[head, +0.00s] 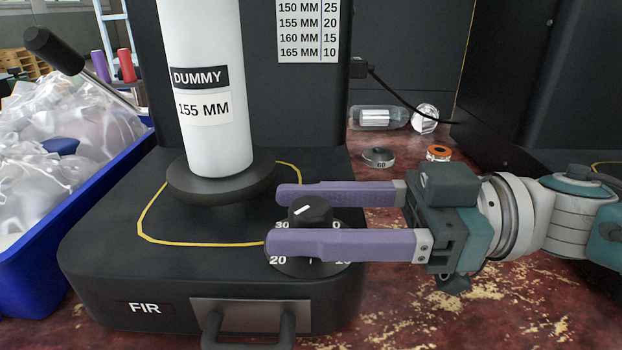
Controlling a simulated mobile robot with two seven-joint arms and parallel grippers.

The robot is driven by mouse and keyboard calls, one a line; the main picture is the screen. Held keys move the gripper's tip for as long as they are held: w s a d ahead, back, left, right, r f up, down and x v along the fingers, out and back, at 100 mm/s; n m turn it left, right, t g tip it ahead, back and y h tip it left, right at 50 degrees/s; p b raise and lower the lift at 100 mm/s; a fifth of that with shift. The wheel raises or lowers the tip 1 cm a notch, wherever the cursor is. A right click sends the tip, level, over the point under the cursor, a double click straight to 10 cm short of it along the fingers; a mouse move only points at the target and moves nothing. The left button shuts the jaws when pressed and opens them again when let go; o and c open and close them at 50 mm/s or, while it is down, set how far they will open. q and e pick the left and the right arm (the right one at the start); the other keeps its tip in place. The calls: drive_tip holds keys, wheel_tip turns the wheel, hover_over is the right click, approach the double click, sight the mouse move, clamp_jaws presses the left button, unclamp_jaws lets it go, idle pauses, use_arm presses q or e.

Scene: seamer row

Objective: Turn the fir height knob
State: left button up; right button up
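My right gripper (272,218) comes in from the right with two long purple fingers. One finger lies behind the knob and one in front, with the knob between them. The fingers look open, without clear contact. The front finger hides part of the dial and its numbers. My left gripper is not in view.
A white cylinder (208,80) labelled DUMMY 155 MM stands on a round plate on the base. A height chart (308,30) hangs behind. A lever (55,50) and blue crate (95,190) are left.

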sight(311, 206)
drive_tip(key=shift+o, duration=0.7)
drive_tip(key=shift+r, duration=0.1)
drive_tip(key=shift+r+p, duration=0.3)
drive_tip(key=shift+r, duration=0.05)
wheel_tip(311, 206, up, 19)
drive_tip(key=p, duration=0.8)
